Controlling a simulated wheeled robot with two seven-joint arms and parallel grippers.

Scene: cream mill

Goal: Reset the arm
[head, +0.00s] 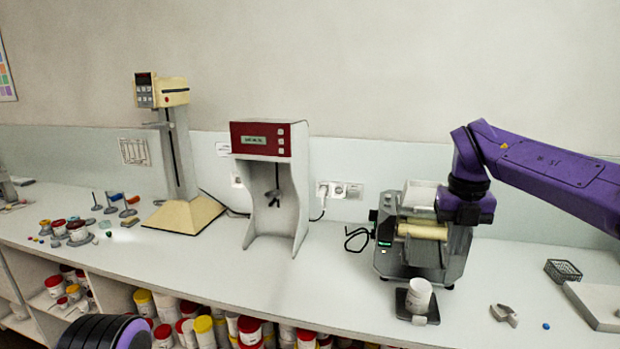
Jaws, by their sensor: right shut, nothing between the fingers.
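My right arm reaches in from the right. Its gripper (466,216) points down in front of the right side of the roller mill (446,258) and is shut and empty. It hides part of the mill's rollers (421,230) and white top tray (418,195). A white cup (418,295) stands on a small dark plate (402,306) before the mill, below and to the left of the gripper and apart from it. A dark, ribbed part of my left arm shows at the bottom left; its gripper is out of the picture.
A red-fronted mixer (267,140) and a cream stand (182,214) stand along the wall. Small jars (78,231) crowd the left end. A wire basket (562,271), a grey clip-like object (504,315) and a pale board (598,304) lie at right. The counter's middle front (325,285) is clear.

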